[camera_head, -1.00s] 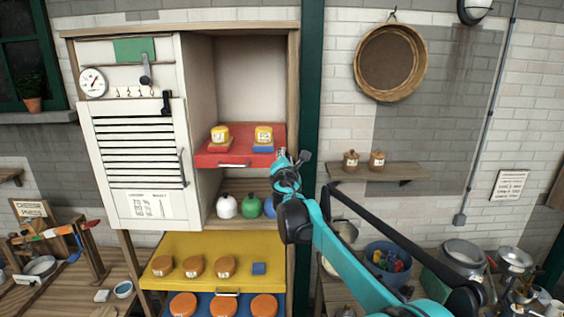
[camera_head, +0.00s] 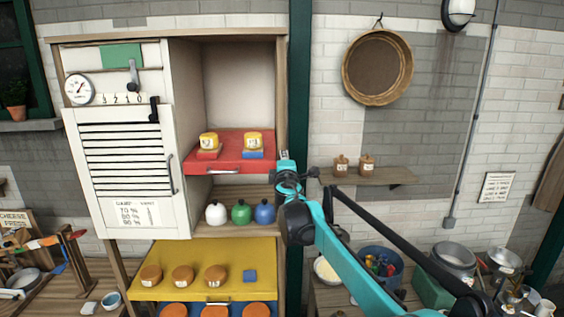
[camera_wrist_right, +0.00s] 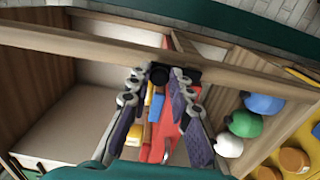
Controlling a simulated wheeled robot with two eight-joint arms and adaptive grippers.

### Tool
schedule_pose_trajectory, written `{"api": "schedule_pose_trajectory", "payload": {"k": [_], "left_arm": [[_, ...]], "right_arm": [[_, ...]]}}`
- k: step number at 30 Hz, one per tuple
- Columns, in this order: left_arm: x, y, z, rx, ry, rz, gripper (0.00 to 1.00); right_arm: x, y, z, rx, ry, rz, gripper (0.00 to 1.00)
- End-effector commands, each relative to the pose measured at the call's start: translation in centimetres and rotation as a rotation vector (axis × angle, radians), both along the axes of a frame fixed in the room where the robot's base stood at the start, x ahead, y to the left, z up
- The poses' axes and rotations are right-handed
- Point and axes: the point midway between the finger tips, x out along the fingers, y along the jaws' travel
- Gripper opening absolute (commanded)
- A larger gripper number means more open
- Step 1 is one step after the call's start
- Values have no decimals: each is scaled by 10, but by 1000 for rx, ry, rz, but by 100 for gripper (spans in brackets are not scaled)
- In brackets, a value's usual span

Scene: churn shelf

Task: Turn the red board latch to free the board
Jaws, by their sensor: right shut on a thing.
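The red board (camera_head: 228,152) sits in the open shelf bay of the cabinet, with two yellow-topped blocks on it. In the right wrist view the red board (camera_wrist_right: 170,115) shows between my fingers. My right gripper (camera_head: 297,174) is at the cabinet's right post, just right of the board. In the right wrist view its fingers (camera_wrist_right: 163,78) are shut around a small dark piece (camera_wrist_right: 158,75) at the wooden post, seemingly the latch. The fingers largely hide it, and its turn angle cannot be told. My left gripper is in neither view.
White, green and blue knobbed pieces (camera_head: 240,212) stand on the shelf below. A yellow board (camera_head: 204,262) with round pieces is lower down. The white slatted door (camera_head: 125,165) is left of the bay. A small wall shelf (camera_head: 375,178) is to the right.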

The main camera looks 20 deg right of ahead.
Motion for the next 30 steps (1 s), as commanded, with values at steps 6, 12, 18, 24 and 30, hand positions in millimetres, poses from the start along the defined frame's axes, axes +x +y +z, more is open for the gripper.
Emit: {"api": "schedule_pose_trajectory", "payload": {"k": [6, 12, 18, 24, 30], "left_arm": [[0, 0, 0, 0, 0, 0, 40], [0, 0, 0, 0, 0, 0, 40], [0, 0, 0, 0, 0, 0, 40], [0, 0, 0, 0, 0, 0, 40], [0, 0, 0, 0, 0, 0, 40]], "right_arm": [[-1, -1, -1, 13, -4, -1, 0], [-1, -1, -1, 13, -4, -1, 0], [-1, -1, -1, 12, -4, -1, 39], [0, -1, -1, 12, -3, -1, 39], [-13, 3, 0, 12, -3, 0, 39]]}}
